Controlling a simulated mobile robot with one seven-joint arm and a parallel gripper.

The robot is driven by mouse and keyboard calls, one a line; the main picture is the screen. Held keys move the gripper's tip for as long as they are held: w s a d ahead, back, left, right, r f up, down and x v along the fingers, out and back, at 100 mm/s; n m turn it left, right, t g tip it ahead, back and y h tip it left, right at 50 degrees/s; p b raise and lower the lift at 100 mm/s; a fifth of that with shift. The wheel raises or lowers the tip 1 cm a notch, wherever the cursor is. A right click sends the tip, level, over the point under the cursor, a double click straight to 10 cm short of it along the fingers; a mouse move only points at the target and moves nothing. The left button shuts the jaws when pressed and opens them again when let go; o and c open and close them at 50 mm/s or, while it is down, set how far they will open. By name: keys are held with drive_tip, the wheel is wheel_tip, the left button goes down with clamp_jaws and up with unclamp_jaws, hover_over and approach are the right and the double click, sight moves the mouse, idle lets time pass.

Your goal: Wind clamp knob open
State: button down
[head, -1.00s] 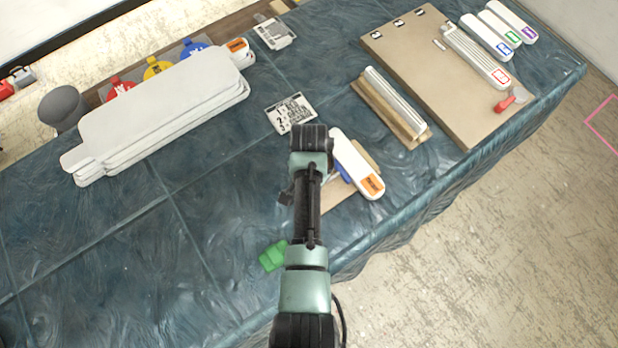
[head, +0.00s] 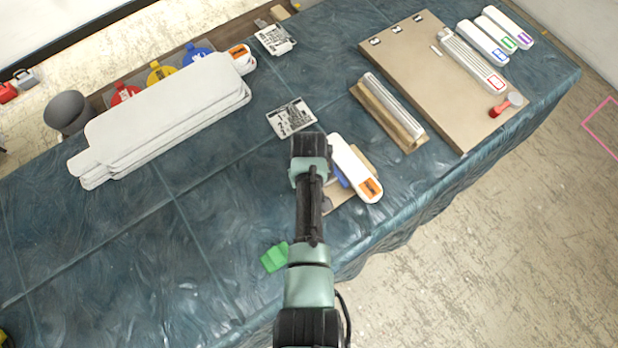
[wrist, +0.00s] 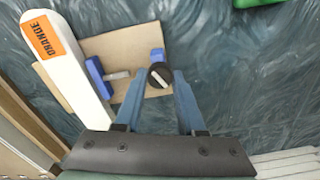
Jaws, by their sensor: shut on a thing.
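The clamp knob (wrist: 160,76) is black and round with a pale line across its face. It sits in the wrist view beside a small blue block (wrist: 157,55). A blue clamp jaw (wrist: 96,74) with a short metal rod stands to its left, against a white bar with an ORANGE label (wrist: 72,65). These rest on a tan board (wrist: 125,47). My gripper (wrist: 158,78) has its two blue-grey fingers on either side of the knob, shut on it. In the head view my arm hides the knob and fingers; the white bar (head: 350,160) shows beside my wrist.
A green block (head: 274,257) lies left of my arm. A printed card (head: 291,118) lies beyond my wrist. A strip stack in a wooden holder (head: 388,110) and a large tan board (head: 430,75) lie to the right. White panels (head: 165,115) lie left. The blue cloth at front left is clear.

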drive_tip(key=n, duration=0.4)
drive_tip(key=shift+n+p, duration=0.3)
drive_tip(key=n, duration=0.4)
drive_tip(key=shift+n, duration=0.3)
drive_tip(key=n+p, duration=0.1)
drive_tip(key=n, duration=0.3)
drive_tip(key=shift+n, duration=0.3)
drive_tip(key=n, duration=0.3)
drive_tip(key=shift+n, duration=0.3)
drive_tip(key=n, duration=0.5)
drive_tip(key=shift+p, duration=0.4)
drive_tip(key=n, duration=0.5)
drive_tip(key=shift+n, duration=0.4)
